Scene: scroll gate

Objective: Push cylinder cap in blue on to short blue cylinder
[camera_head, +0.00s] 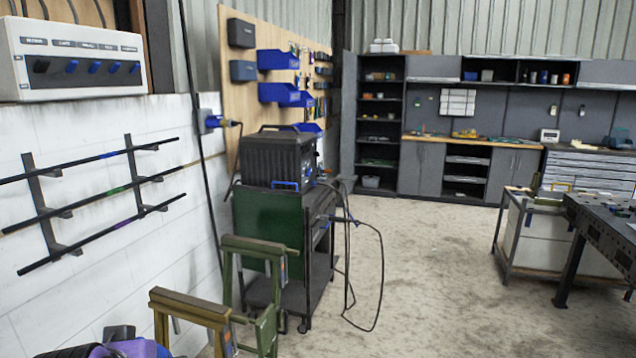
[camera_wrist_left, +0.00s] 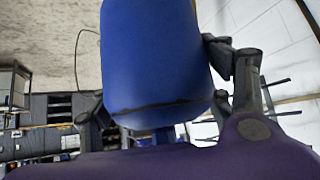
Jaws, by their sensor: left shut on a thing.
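A large rounded blue cylinder-shaped thing (camera_wrist_left: 155,55) fills the upper middle of the left wrist view. A thin dark line crosses it near its lower end, with a short blue part below. I cannot tell whether it is the cap, the short cylinder or both together. My left gripper (camera_wrist_left: 165,98) is shut on it, with one dark finger at each side. In the head view only a dark and purple part of my left arm shows at the bottom left corner. No separate blue cap or cylinder can be made out there. My right gripper is not in view.
Rods with coloured bands (camera_head: 110,190) sit on a rack on the white wall, below a switch box (camera_head: 75,55). Olive trestles (camera_head: 195,310) and a green-sided cart (camera_head: 270,225) stand ahead. A dark metal table (camera_head: 605,225) is at right. The middle floor is clear.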

